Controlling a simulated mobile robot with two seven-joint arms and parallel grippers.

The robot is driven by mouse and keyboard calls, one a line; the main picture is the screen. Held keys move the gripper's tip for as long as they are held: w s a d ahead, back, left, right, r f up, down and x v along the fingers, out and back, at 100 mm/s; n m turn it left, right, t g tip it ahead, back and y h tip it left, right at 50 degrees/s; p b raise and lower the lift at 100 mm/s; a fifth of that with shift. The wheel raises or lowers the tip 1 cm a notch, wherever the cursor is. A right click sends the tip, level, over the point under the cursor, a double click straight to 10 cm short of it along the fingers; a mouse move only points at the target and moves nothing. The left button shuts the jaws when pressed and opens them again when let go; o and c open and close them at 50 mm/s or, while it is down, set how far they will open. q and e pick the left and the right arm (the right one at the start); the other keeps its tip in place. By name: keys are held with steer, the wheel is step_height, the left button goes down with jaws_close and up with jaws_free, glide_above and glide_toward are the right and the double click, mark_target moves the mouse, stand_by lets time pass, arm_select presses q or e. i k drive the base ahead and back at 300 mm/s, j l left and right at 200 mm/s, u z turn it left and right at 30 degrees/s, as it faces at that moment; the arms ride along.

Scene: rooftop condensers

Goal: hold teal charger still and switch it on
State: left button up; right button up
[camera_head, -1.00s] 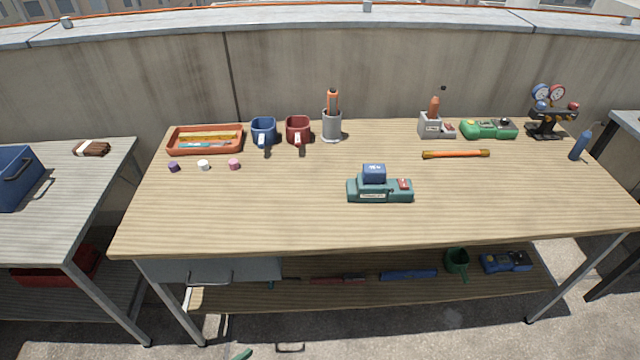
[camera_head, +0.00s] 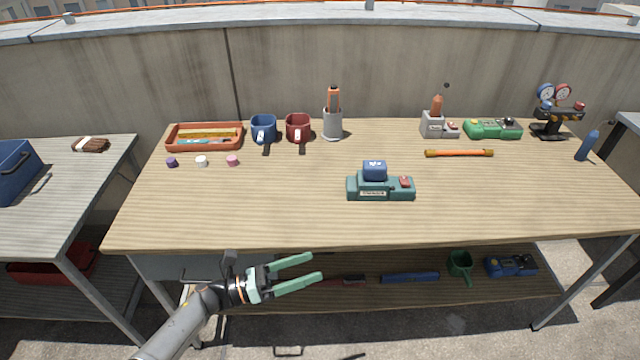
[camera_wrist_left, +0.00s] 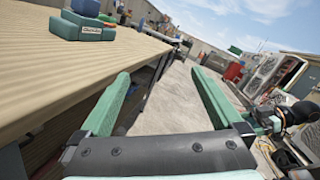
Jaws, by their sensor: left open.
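The teal charger (camera_head: 366,194) stands on the wooden workbench (camera_head: 260,205), near its front middle. A dark blue block (camera_head: 374,170) sits in its top, and a red switch (camera_head: 405,182) is at its right end. The charger also shows in the left wrist view (camera_wrist_left: 80,27) at the upper left. My left gripper (camera_head: 318,267) has green fingers, spread apart and empty. It is in front of the bench's front edge, left of the charger and apart from it. In the left wrist view the open fingers (camera_wrist_left: 165,85) point past the bench edge. My right gripper is not in view.
An orange tray (camera_head: 205,149), two mugs (camera_head: 264,130), a grey holder (camera_head: 333,125), a green device (camera_head: 492,129) and gauges (camera_head: 555,105) stand along the back. An orange bar (camera_head: 459,153) lies right of the charger. Bench top around the charger is clear.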

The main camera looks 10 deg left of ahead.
mark_target(404, 181)
steer(key=i, duration=1)
